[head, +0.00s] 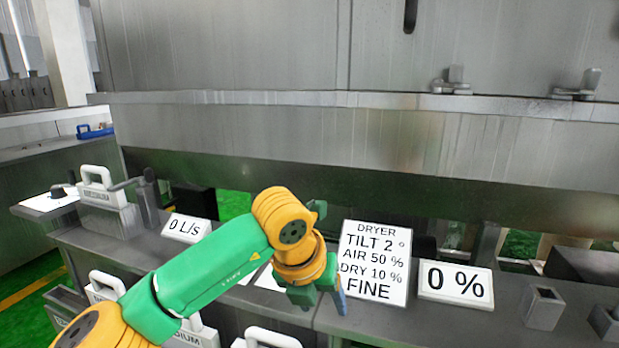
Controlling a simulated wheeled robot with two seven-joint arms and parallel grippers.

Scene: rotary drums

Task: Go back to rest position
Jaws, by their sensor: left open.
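My left arm, green and orange, reaches in from the lower left across the console. My left gripper (320,297) is at its end, pointing down over the console, open, with nothing seen between its fingers. It is just left of the white dryer sign (375,262), which reads TILT 2°, AIR 50 %, DRY 10 %, FINE. The orange wrist hides part of the console behind it. My right gripper is not in view.
The grey console (440,322) carries a "0 L/s" sign (186,228), a "0 %" sign (455,284) and several white-handled blocks, one at the left (98,187). A grey block (541,307) stands at the right. A large metal drum housing (300,130) rises behind.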

